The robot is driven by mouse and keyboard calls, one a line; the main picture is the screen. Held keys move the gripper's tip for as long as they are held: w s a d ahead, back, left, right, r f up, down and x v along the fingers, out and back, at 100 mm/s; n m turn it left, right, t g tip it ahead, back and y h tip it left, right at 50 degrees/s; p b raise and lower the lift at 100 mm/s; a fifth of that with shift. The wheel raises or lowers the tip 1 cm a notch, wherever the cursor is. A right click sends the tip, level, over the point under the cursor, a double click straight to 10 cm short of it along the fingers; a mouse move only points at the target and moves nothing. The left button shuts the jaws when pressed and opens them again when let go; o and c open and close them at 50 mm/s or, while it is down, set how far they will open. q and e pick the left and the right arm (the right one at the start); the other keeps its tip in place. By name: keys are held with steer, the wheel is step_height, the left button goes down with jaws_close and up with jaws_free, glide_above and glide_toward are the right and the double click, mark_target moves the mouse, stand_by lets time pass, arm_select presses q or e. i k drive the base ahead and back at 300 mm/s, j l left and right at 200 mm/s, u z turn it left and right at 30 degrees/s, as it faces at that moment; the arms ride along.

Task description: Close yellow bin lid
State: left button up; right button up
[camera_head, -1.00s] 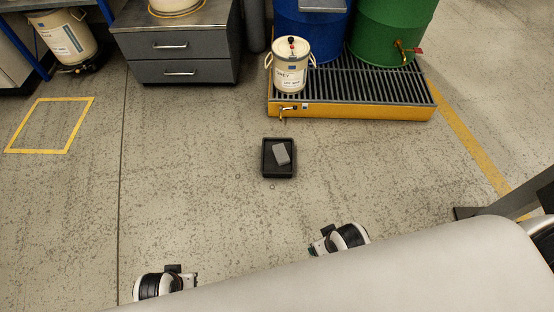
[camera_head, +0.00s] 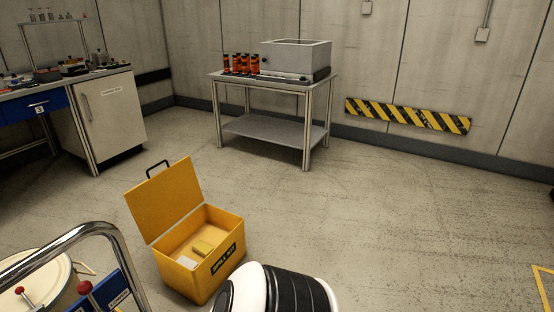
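The yellow bin (camera_head: 222,273), marked as a spill kit, stands on the floor at the lower middle of the head view. Its yellow lid (camera_head: 164,197) is open and tilts up at the back left, with a black handle (camera_head: 157,168) on its top edge. A yellow block and a pale item lie inside the bin. A white and black part of my own arm covers the floor just right of the bin's front. Neither gripper's fingers are in view.
A metal tube frame (camera_head: 118,240) with a pale drum (camera_head: 38,275) stands close at the lower left. A table (camera_head: 275,85) with orange bottles and a grey box stands behind the bin. A workbench (camera_head: 109,110) is at the left. The floor right of the bin is clear.

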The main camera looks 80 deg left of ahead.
mark_target(158, 203)
steer(key=u, duration=3.6)
